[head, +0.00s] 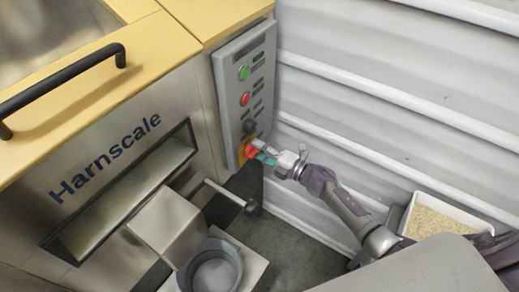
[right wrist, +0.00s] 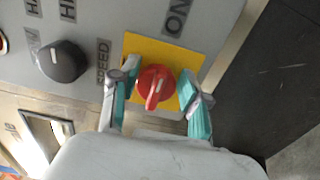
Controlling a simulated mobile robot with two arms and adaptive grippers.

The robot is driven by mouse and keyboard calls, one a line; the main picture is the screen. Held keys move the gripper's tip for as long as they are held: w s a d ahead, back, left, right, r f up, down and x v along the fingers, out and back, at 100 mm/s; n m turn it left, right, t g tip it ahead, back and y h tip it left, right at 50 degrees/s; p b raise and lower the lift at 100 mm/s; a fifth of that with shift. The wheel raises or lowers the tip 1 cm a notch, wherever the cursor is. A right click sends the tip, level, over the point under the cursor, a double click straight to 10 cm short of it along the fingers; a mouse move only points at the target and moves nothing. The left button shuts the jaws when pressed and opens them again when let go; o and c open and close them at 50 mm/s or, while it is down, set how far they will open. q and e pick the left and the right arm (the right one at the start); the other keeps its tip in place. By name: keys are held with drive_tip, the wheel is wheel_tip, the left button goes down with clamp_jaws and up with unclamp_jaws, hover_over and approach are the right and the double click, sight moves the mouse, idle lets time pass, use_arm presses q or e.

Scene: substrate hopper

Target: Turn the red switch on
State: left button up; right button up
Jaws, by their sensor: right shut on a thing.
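The red switch (right wrist: 154,88) is a round rotary knob with a raised grip, mounted on a yellow plate (right wrist: 188,62) on the grey control panel (head: 233,125). In the head view the red switch (head: 251,151) is at the panel's lower end, partly covered by my right gripper (head: 259,154). In the right wrist view the teal-padded fingers of my right gripper (right wrist: 160,84) stand on both sides of the red knob and are shut on it. The word ON is printed above the yellow plate. My left gripper is not in view.
A black knob (right wrist: 62,61) marked SPEED sits beside the yellow plate. Green (head: 244,73) and red (head: 245,98) buttons are higher on the panel. A metal lever (head: 226,194) sticks out below. A bin of grain (head: 440,222) stands at the right by the corrugated wall.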

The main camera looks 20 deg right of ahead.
drive_tip(key=shift+f, duration=0.1)
idle(0.3)
drive_tip(key=o, duration=1.1)
drive_tip(key=v, duration=1.2)
drive_tip(key=shift+d, duration=0.1)
